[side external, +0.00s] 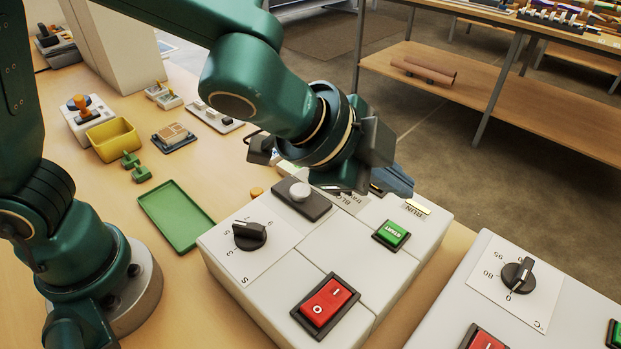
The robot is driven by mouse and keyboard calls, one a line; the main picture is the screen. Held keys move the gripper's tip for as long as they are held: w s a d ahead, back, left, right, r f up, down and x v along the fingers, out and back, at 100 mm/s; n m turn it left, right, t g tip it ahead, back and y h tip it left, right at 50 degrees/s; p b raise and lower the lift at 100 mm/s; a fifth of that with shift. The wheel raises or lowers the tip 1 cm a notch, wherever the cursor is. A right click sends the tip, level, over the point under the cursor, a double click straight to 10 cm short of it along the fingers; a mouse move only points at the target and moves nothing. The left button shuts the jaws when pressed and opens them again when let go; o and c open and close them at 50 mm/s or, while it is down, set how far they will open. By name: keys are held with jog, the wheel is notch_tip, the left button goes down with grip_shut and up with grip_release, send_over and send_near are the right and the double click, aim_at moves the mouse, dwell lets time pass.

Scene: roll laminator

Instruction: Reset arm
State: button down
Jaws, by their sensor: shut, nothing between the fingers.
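My gripper (391,181) hangs over the far side of a white control box, its dark fingers partly hidden behind my green wrist. It is shut and holds nothing. The control box (262,290) carries a black rotary knob (249,235) on a numbered dial, a red rocker switch (326,301), a green START button (392,234) and a pale round button (299,191) on a dark plate. A RUN label (414,208) is near the far right corner. I cannot tell whether the fingers touch the box.
A second white box (480,285) with a black knob (518,275) stands at the right. A green tray (176,217), a yellow bin (115,139) and several small parts lie on the wooden table at the left. A shelf (520,105) stands behind, across open floor.

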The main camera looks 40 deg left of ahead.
jog(key=shift+w+a, duration=0.15)
jog(key=w+a+r+n+t+y, duration=0.1)
jog(key=w+a+r+n+t, duration=0.15)
jog(key=a+r, duration=0.45)
jog(key=s+a+n+g+y, duration=0.1)
jog(key=s+a+n+y, duration=0.15)
jog(key=a, duration=0.35)
jog(key=s+a+n+y, duration=0.1)
jog(key=s+a+n, duration=0.2)
jog(key=a+n, duration=0.15)
jog(key=s+a+f+n+g, duration=0.2)
jog(key=s+f+n+g, duration=0.2)
jog(key=s, duration=0.8)
notch_tip(320, 180, down, 2)
jog(key=shift+a+f+h, duration=0.15)
jog(key=shift+h, duration=0.2)
